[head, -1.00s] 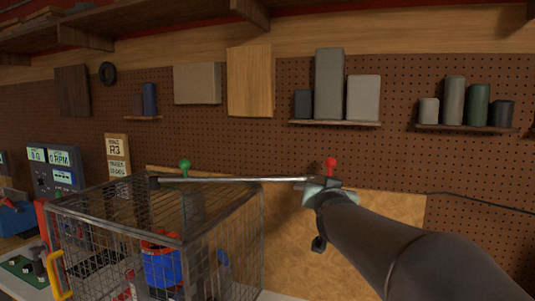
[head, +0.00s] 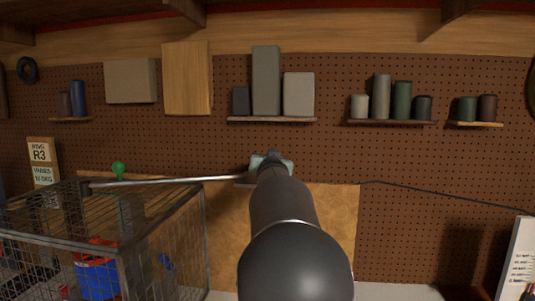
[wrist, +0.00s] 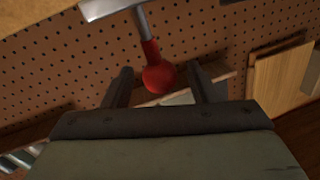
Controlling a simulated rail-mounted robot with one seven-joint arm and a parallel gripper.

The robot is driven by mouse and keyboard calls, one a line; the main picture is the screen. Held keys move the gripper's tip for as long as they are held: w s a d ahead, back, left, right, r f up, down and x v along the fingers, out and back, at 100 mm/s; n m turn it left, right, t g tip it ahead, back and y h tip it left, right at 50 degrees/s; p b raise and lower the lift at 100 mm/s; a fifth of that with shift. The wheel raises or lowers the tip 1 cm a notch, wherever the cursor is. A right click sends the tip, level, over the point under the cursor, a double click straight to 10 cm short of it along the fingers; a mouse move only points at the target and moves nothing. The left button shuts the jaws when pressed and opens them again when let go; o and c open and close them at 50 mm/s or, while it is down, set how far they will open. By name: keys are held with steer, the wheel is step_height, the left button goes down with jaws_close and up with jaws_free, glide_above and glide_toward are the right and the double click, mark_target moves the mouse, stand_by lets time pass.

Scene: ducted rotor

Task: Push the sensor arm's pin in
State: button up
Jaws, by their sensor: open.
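The sensor arm shows in the head view as a thin metal rod (head: 165,182) running level from the cage's top to the right. The pin's red ball head (wrist: 158,76) shows in the wrist view on a grey shaft below a pale metal piece. In the head view the red head is hidden behind my arm. My gripper (wrist: 159,72) is open, with one finger on each side of the red head in the picture; I cannot tell the depth or any contact. In the head view it is at the rod's right end.
A wire cage (head: 165,245) with a blue and red part (head: 97,275) inside stands at the lower left. A pegboard wall (head: 420,155) with shelves is behind. A dark cable (head: 440,195) crosses the wall at the right. A white sign (head: 518,262) stands at the lower right.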

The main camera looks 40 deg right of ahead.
steer(key=shift+p+x, duration=0.5)
steer(key=shift+x, duration=1.1)
jaws_close()
step_height(320, 180, down, 3)
steer(key=b, duration=0.3)
steer(key=shift+f, duration=0.15)
jaws_free()
